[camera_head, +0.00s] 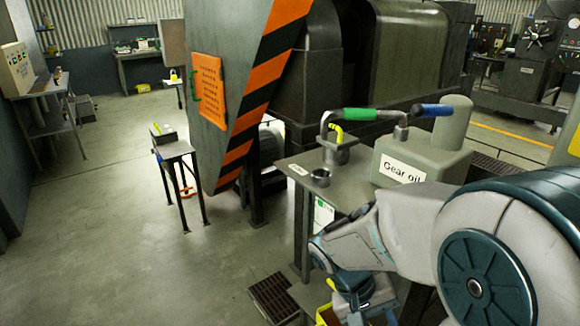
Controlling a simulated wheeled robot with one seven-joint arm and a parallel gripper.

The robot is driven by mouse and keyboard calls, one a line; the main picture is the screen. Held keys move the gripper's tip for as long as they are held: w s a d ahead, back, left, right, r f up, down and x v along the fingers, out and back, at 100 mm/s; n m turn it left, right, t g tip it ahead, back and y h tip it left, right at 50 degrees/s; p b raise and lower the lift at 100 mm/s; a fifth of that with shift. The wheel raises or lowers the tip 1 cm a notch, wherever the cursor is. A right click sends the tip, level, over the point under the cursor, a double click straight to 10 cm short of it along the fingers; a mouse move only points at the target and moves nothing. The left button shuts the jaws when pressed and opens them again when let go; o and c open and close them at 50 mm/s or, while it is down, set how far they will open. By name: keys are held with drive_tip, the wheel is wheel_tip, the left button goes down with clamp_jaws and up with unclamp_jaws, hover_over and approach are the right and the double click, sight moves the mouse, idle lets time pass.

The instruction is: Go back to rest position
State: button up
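My arm reaches in from the right edge in the head view, with its large grey and teal joint at the lower right. The arm bends left, and its wrist points down near the bottom edge. My gripper (354,310) is only partly seen at the bottom edge, below the wrist. Its fingertips do not show, so I cannot tell whether it is open or shut, or whether it holds anything.
A metal table (300,168) with a small cup (320,177) stands close to my arm. Beside it are a grey "Gear oil" tank (425,155) and a pipe with green (360,114) and blue (432,110) grips. A small stand (175,150) is further left. The left floor is open.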

wheel_tip(320, 180, up, 16)
drive_tip(key=s+a+t+y+p, duration=0.2)
drive_tip(key=t+y+p, duration=0.3)
drive_tip(key=p, duration=0.2)
drive_tip(key=shift+s+a+f+y, duration=0.2)
drive_tip(key=shift+s+y, duration=0.15)
drive_tip(key=shift+y, duration=0.05)
